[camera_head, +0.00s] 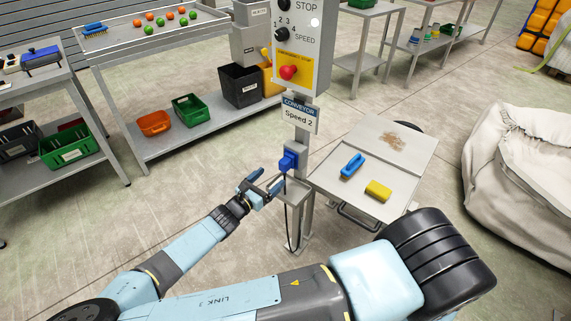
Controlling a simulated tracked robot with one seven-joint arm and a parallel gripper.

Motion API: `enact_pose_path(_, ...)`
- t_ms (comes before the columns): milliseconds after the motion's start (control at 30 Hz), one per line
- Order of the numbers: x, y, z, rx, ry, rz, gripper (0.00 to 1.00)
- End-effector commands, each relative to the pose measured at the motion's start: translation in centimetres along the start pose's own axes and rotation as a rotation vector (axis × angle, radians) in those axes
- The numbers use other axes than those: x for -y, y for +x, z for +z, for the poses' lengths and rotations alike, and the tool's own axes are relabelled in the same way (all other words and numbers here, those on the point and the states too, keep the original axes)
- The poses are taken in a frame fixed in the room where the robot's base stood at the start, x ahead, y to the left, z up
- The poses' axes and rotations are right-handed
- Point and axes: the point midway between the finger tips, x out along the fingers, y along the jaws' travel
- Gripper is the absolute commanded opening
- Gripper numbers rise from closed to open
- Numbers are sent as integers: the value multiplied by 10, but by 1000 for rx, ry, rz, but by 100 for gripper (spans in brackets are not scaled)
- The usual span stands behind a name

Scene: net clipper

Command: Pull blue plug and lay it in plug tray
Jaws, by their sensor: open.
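The blue plug (287,162) sits at a blue-grey socket box on the post of the conveyor control stand. A dark cable hangs down from it. A small grey tray (298,188), which looks like the plug tray, is fixed to the post just below the plug; part of it is hidden behind my gripper. My gripper (268,181) is open and empty, with its blue-tipped fingers just left of and below the plug, apart from it as far as I can tell.
The control box (296,50) with a red stop button tops the post. A grey cart (409,181) at right holds a blue brush (352,164) and a yellow sponge (378,190). A large white sack (520,185) stands far right.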

Motion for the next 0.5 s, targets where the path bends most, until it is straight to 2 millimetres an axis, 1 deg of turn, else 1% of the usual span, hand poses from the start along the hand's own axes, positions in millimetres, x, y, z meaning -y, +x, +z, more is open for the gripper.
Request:
enact_pose_path(167, 1, 4, 0, 0, 0, -4, 85)
enact_pose_path(267, 1, 9, 0, 0, 0, -5, 85)
enact_pose_path(500, 2, 36, 0, 2, 0, -7, 85)
